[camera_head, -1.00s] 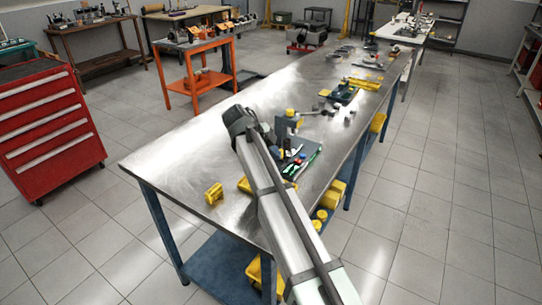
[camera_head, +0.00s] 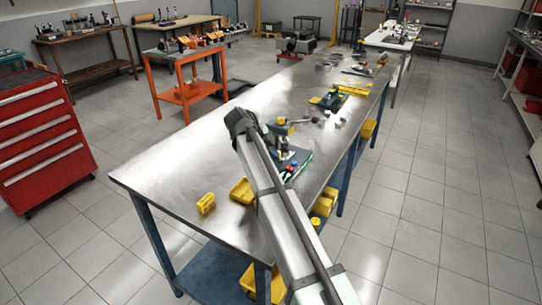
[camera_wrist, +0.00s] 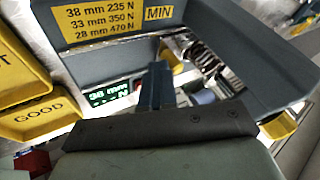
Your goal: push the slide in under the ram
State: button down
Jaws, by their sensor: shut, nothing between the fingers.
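In the head view, my arm reaches over the bench to a small spring tester with an upright post and yellow top (camera_head: 282,122). The arm end hides part of the tester. In the wrist view, my gripper (camera_wrist: 158,84) is shut and empty, its narrow fingers in front of a blue-grey panel (camera_wrist: 225,35) with a yellow load label (camera_wrist: 113,19). A lit green display (camera_wrist: 108,92) reading 38 mm shows left of the fingers. A coil spring (camera_wrist: 205,58) and shiny metal parts show to their right. I cannot tell the slide or ram apart, or whether the fingers touch anything.
A yellow bin marked GOOD (camera_wrist: 40,118) is at left in the wrist view, with another yellow bin (camera_wrist: 20,65) beyond it. In the head view, a small yellow block (camera_head: 206,203) stands near the bench's near edge. The bench's left part (camera_head: 180,160) is clear.

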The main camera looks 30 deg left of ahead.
jog(key=shift+w, duration=0.15)
jog(key=shift+s+d, duration=0.15)
jog(key=shift+s, duration=0.2)
jog(key=s, duration=0.4)
jog(key=shift+d+r, duration=0.1)
jog(key=shift+r, duration=0.2)
jog(key=v, duration=0.9)
